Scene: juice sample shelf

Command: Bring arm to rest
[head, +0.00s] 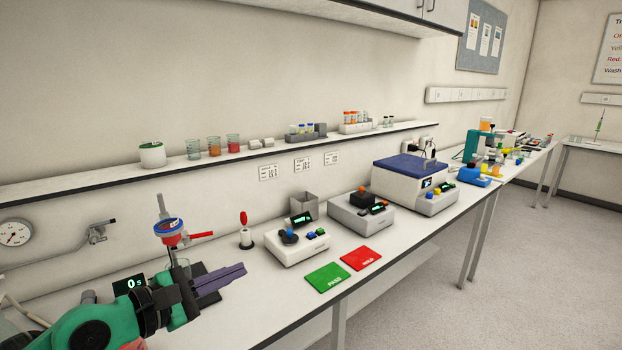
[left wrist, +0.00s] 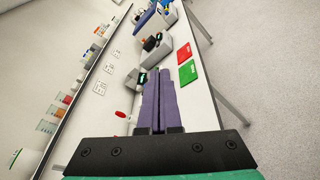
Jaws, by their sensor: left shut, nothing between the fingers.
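My left gripper (head: 236,277) is at the lower left of the head view, above the front of the bench, beside a scale with a display reading 0 s. Its purple fingers are shut together with nothing between them. In the left wrist view the shut fingers (left wrist: 159,88) point along the bench toward the devices. The green and black left arm comes in from the lower left corner. My right gripper is in neither view.
A wall shelf (head: 100,178) carries a white tub and beakers. The floor at right is clear.

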